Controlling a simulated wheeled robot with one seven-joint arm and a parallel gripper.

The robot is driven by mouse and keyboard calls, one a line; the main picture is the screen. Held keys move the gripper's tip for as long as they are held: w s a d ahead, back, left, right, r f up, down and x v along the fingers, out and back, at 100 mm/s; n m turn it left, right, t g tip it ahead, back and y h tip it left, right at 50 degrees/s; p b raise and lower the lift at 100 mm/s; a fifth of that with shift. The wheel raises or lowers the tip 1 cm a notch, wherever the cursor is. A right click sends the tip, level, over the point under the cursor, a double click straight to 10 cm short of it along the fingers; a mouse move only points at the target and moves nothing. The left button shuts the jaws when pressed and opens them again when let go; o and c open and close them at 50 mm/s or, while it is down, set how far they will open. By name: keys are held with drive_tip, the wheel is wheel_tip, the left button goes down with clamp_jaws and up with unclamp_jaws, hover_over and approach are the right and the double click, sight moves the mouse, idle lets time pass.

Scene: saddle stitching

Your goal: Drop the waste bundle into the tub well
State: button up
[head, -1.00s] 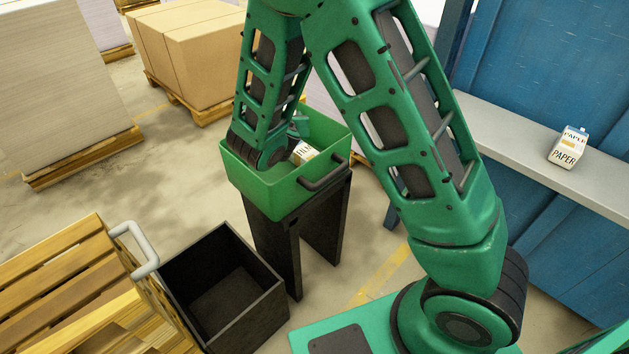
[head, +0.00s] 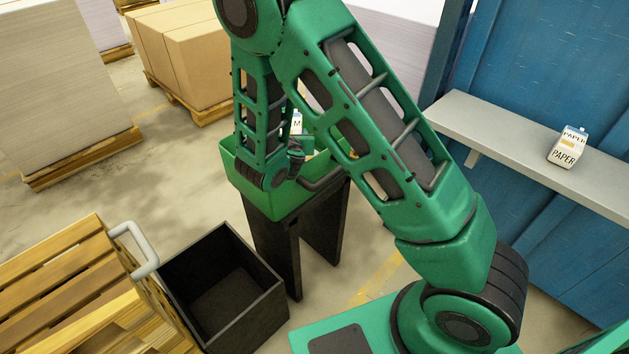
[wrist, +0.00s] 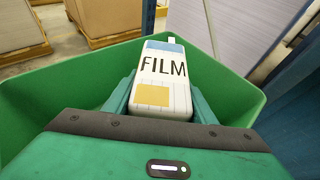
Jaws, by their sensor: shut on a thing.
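A white bundle marked FILM (wrist: 163,80), with a blue top band and a yellow patch, stands between the two fingers of my gripper (wrist: 161,100). My gripper is shut on it. In the head view the bundle (head: 297,123) shows only in part, behind my arm, near the top of the green tub (head: 240,178). The tub sits on a dark stand, and its green walls (wrist: 50,105) surround the bundle in the wrist view. The tub's floor is hidden in both views.
An open, empty black bin (head: 262,312) stands on the floor, front left of the stand (head: 275,245). A wooden pallet stack (head: 60,295) is left of it. A PAPER bundle (head: 566,150) rests on a grey shelf (head: 500,135) at right.

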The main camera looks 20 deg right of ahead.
drive_tip(key=o, duration=1.2)
drive_tip(key=v, duration=1)
drive_tip(key=shift+s+a+r, duration=0.15)
drive_tip(key=shift+s+r, duration=0.05)
drive_tip(key=shift+s, duration=0.1)
